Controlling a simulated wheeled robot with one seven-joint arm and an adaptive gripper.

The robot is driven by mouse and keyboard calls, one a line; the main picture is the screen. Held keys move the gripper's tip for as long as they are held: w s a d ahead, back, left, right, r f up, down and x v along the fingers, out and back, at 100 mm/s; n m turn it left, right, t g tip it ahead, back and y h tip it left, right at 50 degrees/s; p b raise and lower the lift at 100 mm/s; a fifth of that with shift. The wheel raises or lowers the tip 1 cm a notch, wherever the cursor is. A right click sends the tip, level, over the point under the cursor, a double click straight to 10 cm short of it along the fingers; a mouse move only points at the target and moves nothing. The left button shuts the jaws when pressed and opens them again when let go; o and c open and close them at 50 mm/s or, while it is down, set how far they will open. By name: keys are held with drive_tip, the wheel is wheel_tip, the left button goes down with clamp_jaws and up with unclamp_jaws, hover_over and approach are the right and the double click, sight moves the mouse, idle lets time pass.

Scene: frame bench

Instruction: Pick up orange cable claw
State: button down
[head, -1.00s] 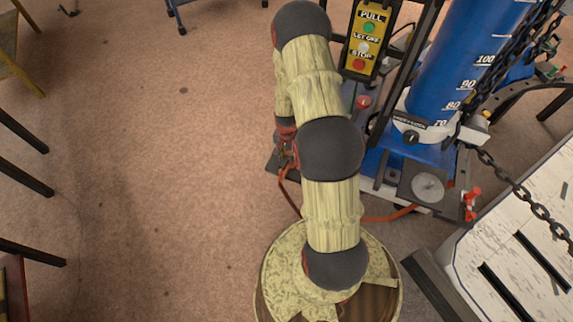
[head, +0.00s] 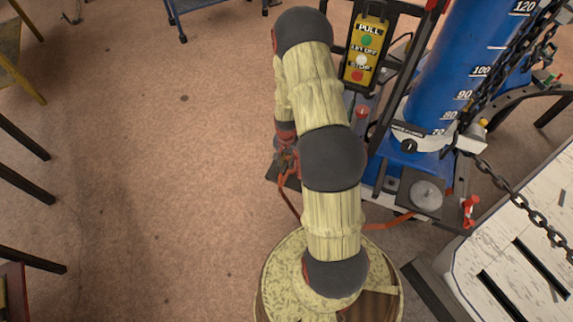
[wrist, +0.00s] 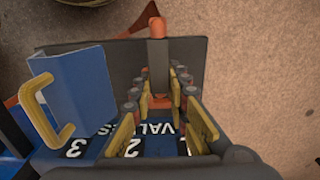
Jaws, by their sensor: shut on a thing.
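In the wrist view, my gripper (wrist: 157,98) has its yellow-padded fingers on either side of an upright orange and dark piece, which I take for the orange cable claw (wrist: 157,60). The fingers are closed on it, though the contact is partly hidden. In the head view, my gripper (head: 287,160) is small and beside the blue machine's base. An orange cable (head: 288,196) hangs below it, passes behind my arm and shows again on the right.
The blue machine (head: 445,75) with chains and a yellow button panel (head: 365,50) stands on the right. A worn white table (head: 500,225) is at the lower right. Dark bars (head: 25,185) stick in from the left. The brown floor (head: 150,160) between is clear.

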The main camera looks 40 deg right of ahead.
drive_tip(key=s+a+r+p, duration=0.3)
drive_tip(key=s+r+p, duration=0.2)
drive_tip(key=s+r, duration=0.5)
drive_tip(key=shift+s+a+r, duration=0.15)
drive_tip(key=shift+s, duration=1.6)
